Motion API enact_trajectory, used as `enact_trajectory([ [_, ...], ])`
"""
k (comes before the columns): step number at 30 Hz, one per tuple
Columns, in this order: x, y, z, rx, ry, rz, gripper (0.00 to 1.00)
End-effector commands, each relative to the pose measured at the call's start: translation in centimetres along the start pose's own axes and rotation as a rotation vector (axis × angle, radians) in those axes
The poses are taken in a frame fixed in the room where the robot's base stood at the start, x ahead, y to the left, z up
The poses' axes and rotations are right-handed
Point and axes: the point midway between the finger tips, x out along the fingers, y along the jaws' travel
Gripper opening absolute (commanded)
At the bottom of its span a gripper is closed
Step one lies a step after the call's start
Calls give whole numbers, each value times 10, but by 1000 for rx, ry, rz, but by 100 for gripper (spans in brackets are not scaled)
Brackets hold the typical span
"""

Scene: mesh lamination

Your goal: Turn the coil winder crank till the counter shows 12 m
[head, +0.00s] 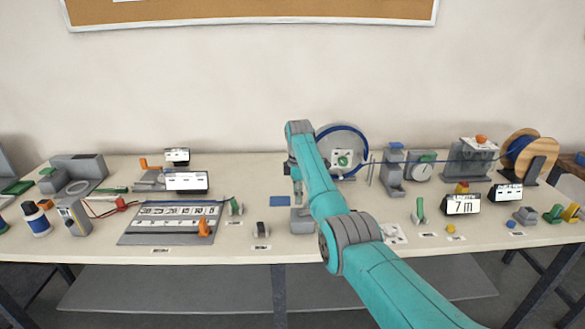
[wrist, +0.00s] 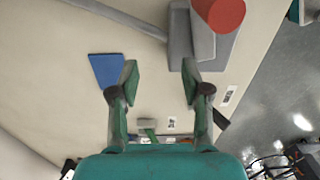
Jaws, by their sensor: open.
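The counter (head: 462,204) reads 7 m in the head view. The coil winder's grey disc with a blue rim (head: 361,140) stands behind my arm, with a blue line running right from it. In the wrist view, a red cylindrical knob (wrist: 218,14), which looks like the crank handle, rises by a grey post and base at the upper right. My gripper (wrist: 160,76) is open and empty, its fingers pointing at bare table. The knob is beyond the right finger, apart from it. In the head view my arm hides the crank.
A blue pad (wrist: 106,70) lies left of my fingers. A numbered board (head: 135,238) lies left. The table's front edge is close.

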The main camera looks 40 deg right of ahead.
Motion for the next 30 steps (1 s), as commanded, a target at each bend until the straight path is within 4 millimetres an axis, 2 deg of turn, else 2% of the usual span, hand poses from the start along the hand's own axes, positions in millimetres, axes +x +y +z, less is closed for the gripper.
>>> enact_trajectory([
  [11, 0, -8, -19, -391, 0, 0, 48],
  [24, -76, -7, -19, -395, 0, 3, 48],
  [30, -99, -8, -19, -395, 0, 1, 48],
])
